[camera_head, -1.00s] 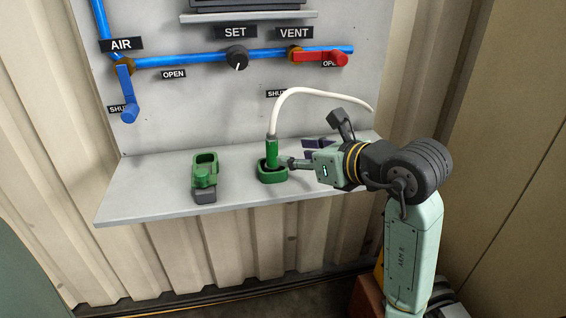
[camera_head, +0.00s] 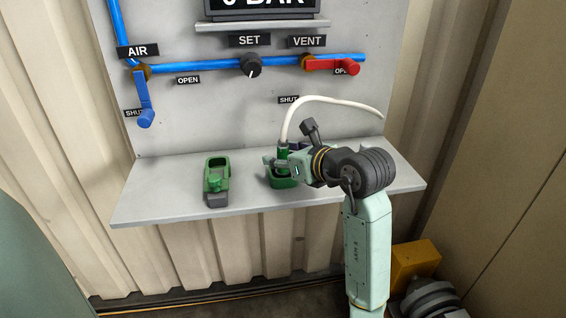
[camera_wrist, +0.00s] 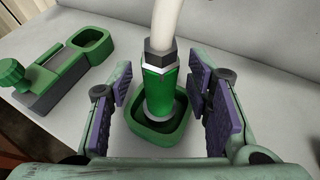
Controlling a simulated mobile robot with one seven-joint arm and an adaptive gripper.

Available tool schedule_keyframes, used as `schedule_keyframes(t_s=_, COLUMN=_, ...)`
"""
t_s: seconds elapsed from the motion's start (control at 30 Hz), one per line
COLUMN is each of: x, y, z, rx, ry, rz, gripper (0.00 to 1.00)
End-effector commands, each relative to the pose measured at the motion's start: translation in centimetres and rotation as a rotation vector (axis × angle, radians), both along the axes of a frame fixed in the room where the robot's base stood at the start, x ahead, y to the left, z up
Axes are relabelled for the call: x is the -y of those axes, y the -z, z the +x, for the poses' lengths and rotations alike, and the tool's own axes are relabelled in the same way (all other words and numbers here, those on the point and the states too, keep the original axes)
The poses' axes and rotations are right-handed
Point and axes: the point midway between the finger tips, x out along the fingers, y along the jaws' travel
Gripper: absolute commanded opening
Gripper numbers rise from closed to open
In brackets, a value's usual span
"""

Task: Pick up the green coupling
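The green coupling (camera_wrist: 160,90) stands upright in a green square holder (camera_wrist: 172,143) on the shelf, with a white hose (camera_wrist: 165,22) running up from its dark collar. In the head view the coupling (camera_head: 283,153) is partly covered by my gripper. My gripper (camera_wrist: 160,105) has its purple-padded fingers on either side of the coupling. Gaps show between the pads and the coupling, so it is open and not touching it. In the head view my gripper (camera_head: 282,163) is at the holder.
A green fixture (camera_head: 216,176) with a knob and a pocket stands left on the grey shelf (camera_head: 155,187). Behind rises a panel with a blue pipe (camera_head: 205,66), blue lever (camera_head: 145,105), black SET knob (camera_head: 251,66) and red lever (camera_head: 330,66). The shelf's left end is clear.

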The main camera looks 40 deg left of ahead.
Motion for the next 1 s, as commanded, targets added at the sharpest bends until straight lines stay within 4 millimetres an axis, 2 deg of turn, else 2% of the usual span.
schedule_keyframes(t_s=0.07, x=0.01, y=-0.02, z=0.00, rx=0.000, ry=0.000, rz=0.000, gripper=0.41)
schedule_keyframes(t_s=0.67, x=0.05, y=-0.04, z=-0.01, rx=0.000, ry=0.000, rz=0.000, gripper=0.01)
schedule_keyframes(t_s=1.0, x=0.05, y=-0.09, z=-0.02, rx=0.000, ry=0.000, rz=0.001, gripper=0.00)
